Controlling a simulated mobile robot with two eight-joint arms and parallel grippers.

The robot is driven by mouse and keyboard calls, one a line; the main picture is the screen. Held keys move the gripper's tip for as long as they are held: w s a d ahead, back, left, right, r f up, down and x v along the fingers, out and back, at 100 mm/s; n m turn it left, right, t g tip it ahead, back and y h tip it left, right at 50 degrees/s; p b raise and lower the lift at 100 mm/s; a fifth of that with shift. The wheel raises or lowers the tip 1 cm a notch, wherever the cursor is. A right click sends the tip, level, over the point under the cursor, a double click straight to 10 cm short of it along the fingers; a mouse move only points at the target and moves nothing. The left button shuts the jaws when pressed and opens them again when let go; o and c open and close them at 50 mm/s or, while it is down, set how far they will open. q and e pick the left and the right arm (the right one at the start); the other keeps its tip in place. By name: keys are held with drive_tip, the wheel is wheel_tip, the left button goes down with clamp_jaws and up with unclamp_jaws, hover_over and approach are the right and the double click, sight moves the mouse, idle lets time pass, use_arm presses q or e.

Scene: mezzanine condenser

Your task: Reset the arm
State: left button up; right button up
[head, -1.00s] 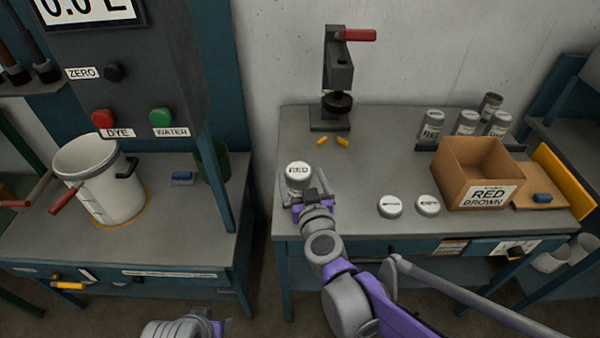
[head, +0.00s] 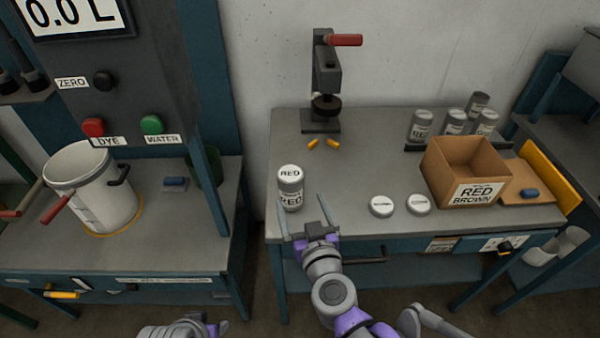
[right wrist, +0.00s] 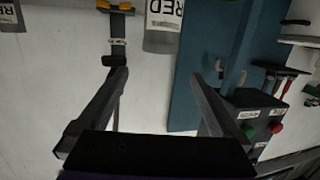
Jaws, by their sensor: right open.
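My right gripper (head: 305,218) is open and empty at the front edge of the right-hand bench (head: 350,180). It is just in front of an upright grey can with a white lid marked RED (head: 290,188), apart from it. In the right wrist view the open fingers (right wrist: 160,85) have nothing between them, and the RED can (right wrist: 163,25) shows beyond them. Part of my left arm (head: 180,328) shows at the bottom edge of the head view; its fingertips are not clearly visible.
A press with a red handle (head: 326,85) stands at the back, with two yellow pieces (head: 333,144) before it. Two white lids (head: 382,206), a RED BROWN box (head: 450,187) and several grey cans (head: 453,122) are to the right. A white bucket (head: 95,195) stands left.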

drive_tip(key=s+d+f+m+g+h, duration=0.1)
drive_tip(key=s+d+f+g+h, duration=0.1)
drive_tip(key=s+d+f+g, duration=0.65)
drive_tip(key=s+d+f+m+g+h, duration=0.1)
drive_tip(key=s+d+f+g, duration=0.2)
drive_tip(key=s+d+f, duration=0.6)
wheel_tip(320, 180, up, 16)
drive_tip(key=a+p, duration=0.2)
drive_tip(key=p, duration=1)
drive_tip(key=shift+r+t, duration=0.25)
drive_tip(key=shift+t, duration=0.2)
